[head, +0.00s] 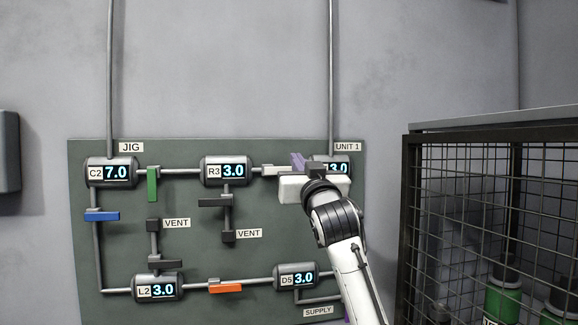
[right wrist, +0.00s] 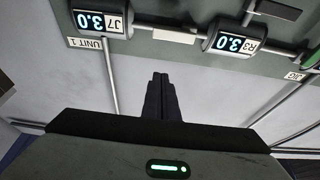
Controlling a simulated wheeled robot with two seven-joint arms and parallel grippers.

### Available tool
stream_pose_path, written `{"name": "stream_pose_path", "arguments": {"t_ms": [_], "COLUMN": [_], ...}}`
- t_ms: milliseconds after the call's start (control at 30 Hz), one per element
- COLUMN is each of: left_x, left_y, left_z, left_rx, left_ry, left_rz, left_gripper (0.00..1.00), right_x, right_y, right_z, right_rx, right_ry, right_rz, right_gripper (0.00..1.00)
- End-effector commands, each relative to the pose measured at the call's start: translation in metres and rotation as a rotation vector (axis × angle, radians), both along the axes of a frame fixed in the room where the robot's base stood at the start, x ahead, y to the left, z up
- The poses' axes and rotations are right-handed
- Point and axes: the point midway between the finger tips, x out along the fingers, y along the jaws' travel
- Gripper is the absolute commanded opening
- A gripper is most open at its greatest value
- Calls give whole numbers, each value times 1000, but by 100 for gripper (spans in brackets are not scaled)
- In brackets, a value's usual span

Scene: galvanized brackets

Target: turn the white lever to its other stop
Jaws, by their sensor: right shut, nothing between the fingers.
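The white lever (head: 275,171) sits on the upper pipe between the R3 gauge and the gauge under the UNIT 1 label. It lies level, along the pipe; its right end is close to my gripper in the head view. In the right wrist view, which is upside down, the white lever (right wrist: 174,36) shows whole between the J7 and R3 gauges. My right gripper (head: 298,161) is shut and empty in front of the board. In the right wrist view its fingertips (right wrist: 160,76) are apart from the lever in the picture. My left gripper is not in view.
Close by are the R3 gauge (head: 226,171) and the partly covered J7 gauge (head: 340,168). Green (head: 153,184), blue (head: 102,216), orange (head: 226,288) and dark levers sit on other pipes. A mesh cage (head: 490,126) with green cylinders stands at the right.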

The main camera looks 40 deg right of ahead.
Motion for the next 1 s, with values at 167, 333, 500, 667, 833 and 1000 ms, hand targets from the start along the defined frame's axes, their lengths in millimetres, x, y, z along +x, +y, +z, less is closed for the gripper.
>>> {"name": "stream_pose_path", "arguments": {"t_ms": [167,333,500,667,833,1000], "left_x": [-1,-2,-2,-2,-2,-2], "left_y": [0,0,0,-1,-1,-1], "left_z": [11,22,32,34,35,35], "left_rx": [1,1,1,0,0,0], "left_ry": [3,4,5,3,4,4], "left_rz": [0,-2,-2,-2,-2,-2], "left_gripper": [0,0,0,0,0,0], "right_x": [25,53,77,80,79,79], "right_y": [-12,-25,-36,-36,-36,-36], "right_z": [12,23,32,5,-8,-12], "right_rx": [-1,-1,-1,-2,-1,-2], "right_ry": [5,4,3,7,3,2], "right_rz": [-2,-2,0,2,1,1], "right_gripper": [0,0,0,0,0,0]}}
